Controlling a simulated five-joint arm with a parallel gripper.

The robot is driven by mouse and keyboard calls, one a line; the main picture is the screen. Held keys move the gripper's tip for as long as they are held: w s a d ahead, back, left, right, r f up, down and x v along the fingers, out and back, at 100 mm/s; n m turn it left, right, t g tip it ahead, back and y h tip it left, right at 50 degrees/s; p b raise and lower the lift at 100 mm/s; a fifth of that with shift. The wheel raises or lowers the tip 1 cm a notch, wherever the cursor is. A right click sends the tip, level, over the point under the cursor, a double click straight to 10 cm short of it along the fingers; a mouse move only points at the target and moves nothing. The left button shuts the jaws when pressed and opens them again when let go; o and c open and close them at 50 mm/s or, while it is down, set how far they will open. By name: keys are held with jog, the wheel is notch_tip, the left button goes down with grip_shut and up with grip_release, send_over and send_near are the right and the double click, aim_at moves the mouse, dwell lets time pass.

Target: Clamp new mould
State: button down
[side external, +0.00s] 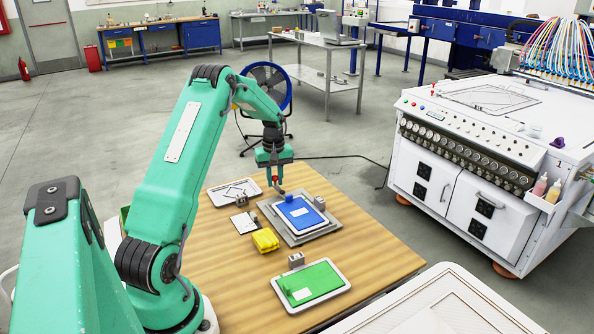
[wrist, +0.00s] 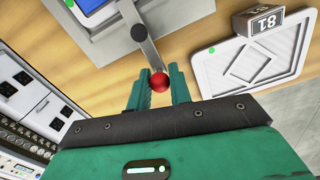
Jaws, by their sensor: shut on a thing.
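A blue mould (side external: 299,213) with a white label lies on a stepped grey fixture (side external: 322,232) on the wooden table. Its corner also shows at the top of the wrist view (wrist: 88,7). A grey metal lever (wrist: 146,46) at the fixture's edge ends in a red ball knob (wrist: 159,82). My gripper (wrist: 159,89) is shut on the red knob, with a finger on each side. In the side view my gripper (side external: 276,178) is above the fixture's far left side. Where the lever meets the mould is hidden.
A white plate with a diamond pattern (side external: 222,199) lies behind left. A green mould (side external: 314,277) lies in front, with a yellow object (side external: 265,240) and a white card (side external: 244,222) to the left. A number block (side external: 296,260) stands near the green mould. A white machine (side external: 460,200) stands right.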

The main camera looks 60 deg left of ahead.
jog(key=shift+w+r, duration=0.1)
jog(key=c, duration=1.3)
grip_release()
jog(key=shift+r, duration=3.9)
